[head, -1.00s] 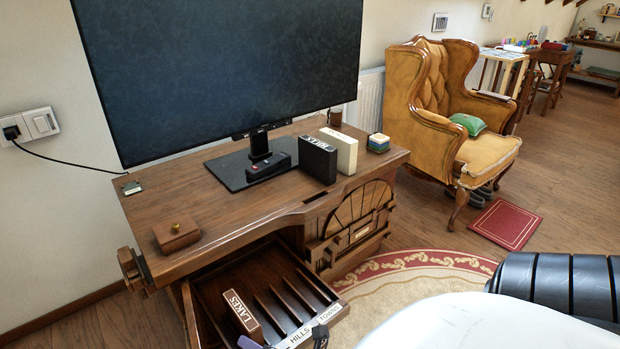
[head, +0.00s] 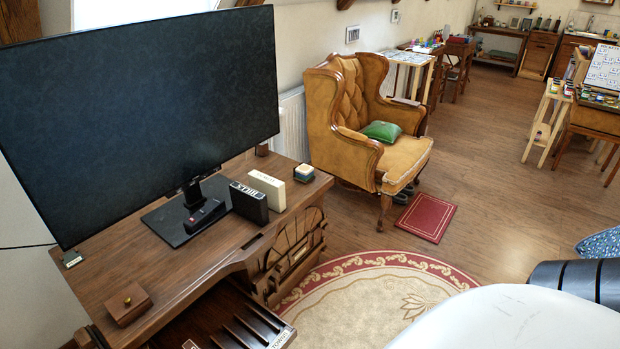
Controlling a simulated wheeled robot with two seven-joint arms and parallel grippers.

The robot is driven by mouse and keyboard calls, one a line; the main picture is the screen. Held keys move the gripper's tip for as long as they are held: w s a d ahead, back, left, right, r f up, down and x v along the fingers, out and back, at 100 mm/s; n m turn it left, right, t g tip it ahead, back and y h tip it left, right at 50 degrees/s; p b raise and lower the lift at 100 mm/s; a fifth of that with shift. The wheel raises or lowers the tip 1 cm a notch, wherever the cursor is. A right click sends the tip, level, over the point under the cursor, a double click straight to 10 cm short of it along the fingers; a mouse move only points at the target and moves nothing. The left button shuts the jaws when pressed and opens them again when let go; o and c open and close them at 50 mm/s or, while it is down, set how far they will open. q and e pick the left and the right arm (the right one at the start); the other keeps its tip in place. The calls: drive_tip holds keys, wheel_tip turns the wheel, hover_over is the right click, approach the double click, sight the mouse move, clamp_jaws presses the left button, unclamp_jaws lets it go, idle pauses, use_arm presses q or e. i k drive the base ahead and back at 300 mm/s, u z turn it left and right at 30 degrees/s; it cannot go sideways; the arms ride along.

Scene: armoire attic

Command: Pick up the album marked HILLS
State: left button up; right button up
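A black album (head: 249,203) stands upright on the wooden desk (head: 170,270), near its right end. White lettering on its top edge appears upside down and seems to read HILLS. A cream album (head: 267,189) stands upright just behind and to the right of it. The open slotted drawer (head: 243,325) shows at the bottom edge, with a label reading TOWNS; the rest of the drawer is cut off. Neither of my grippers is in view.
A large dark monitor (head: 150,120) stands left of the albums, with a black device (head: 205,215) on its base. A small wooden box (head: 128,304) and stacked coasters (head: 304,172) are on the desk. An armchair (head: 365,130) stands beyond. The rug (head: 400,285) lies right.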

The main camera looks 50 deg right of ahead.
sight(251, 203)
drive_tip(key=z, duration=3.1)
drive_tip(key=i, duration=0.5)
drive_tip(key=u, duration=2.3)
